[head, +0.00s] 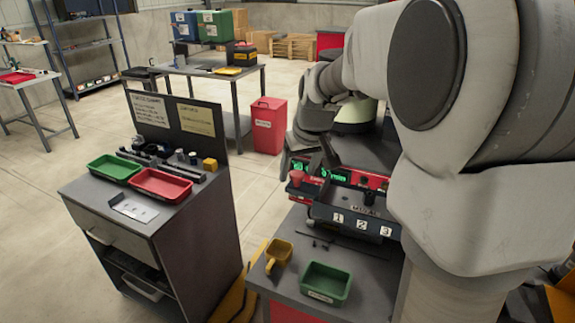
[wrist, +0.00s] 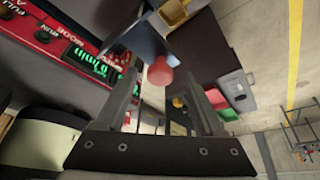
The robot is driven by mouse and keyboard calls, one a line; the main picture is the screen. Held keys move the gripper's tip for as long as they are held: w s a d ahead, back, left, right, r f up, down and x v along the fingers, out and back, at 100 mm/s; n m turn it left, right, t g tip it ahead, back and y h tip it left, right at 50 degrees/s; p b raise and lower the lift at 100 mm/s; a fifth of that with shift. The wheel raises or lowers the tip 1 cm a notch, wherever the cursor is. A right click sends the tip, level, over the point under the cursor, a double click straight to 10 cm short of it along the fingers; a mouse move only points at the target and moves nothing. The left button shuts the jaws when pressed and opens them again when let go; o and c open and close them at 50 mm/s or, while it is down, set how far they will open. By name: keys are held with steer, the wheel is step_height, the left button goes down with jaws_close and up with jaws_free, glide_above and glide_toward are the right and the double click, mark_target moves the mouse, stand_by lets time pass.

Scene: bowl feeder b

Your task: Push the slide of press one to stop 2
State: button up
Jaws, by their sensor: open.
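A dark press unit with a tray (head: 355,212) stands on the right bench in the head view. Its front carries white labels 1, 2 and 3 (head: 360,223). A red knob (head: 296,178) stands at its left end; it may be the slide's handle. In the wrist view the red knob (wrist: 160,73) shows between the fingers of my gripper (wrist: 166,82), with gaps on both sides. My gripper is open and empty; I cannot tell whether it touches the knob. In the head view my arm covers the unit's right side. The slide's stop position is unclear.
A red panel with green displays (wrist: 90,68) lies close to my left finger. A green bin (head: 326,283) and a yellow scoop (head: 278,253) sit on the bench in front. A left cabinet holds green and red trays (head: 160,184). Open floor lies between.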

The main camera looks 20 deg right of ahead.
jaws_close()
stand_by(1.3)
